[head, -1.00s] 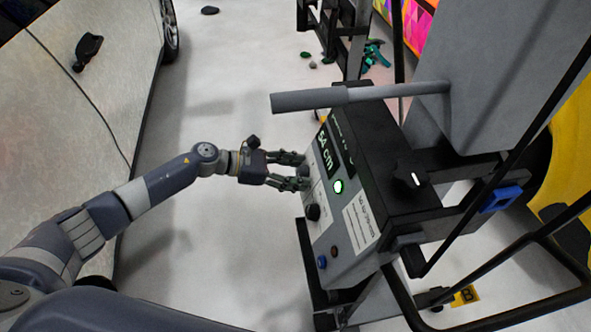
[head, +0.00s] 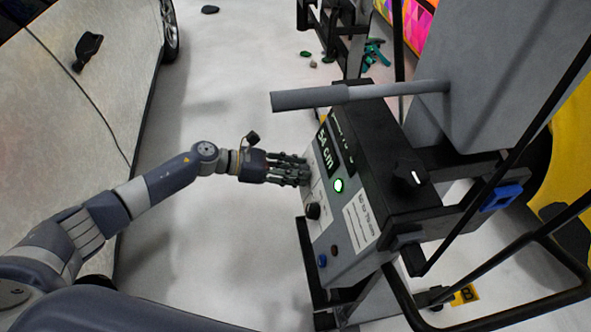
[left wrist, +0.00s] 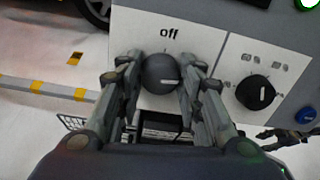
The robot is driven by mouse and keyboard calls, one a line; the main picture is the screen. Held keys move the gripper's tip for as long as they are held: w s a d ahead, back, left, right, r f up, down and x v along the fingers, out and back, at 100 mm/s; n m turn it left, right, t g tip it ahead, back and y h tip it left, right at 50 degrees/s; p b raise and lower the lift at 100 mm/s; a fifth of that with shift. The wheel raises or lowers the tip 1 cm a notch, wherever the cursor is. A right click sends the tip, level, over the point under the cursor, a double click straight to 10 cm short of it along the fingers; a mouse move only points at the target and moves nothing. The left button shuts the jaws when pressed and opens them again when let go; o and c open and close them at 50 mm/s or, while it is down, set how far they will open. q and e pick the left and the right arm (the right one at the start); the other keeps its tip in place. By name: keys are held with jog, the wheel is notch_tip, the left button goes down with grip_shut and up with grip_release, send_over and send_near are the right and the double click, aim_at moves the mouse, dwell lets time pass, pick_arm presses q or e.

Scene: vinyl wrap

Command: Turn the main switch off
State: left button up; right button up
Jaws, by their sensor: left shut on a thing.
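The main switch is a dark round knob (left wrist: 160,76) on a white plate marked "off" above it in the left wrist view. Its white pointer line points right, not up at "off". My left gripper (left wrist: 161,68) has a finger on each side of the knob and is shut on it. In the head view the left gripper (head: 304,172) reaches the left face of the grey control panel (head: 345,235), and its fingers hide the knob.
A second black knob (left wrist: 255,92) sits close on the right, with a blue button (left wrist: 305,115) beyond. The panel has a lit green lamp (head: 338,185) and a "54 cm" display (head: 325,150). A grey bar (head: 310,99) sticks out above. A white car (head: 75,110) stands left.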

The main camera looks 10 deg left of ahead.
pick_arm(q)
jog(key=shift+n+p, duration=2.1)
jog(key=shift+n, duration=6.2)
jog(key=o, duration=1.1)
jog(key=shift+f, duration=0.1)
jog(key=shift+a, duration=0.1)
jog(key=v, duration=1.2)
jog(key=shift+f, duration=0.1)
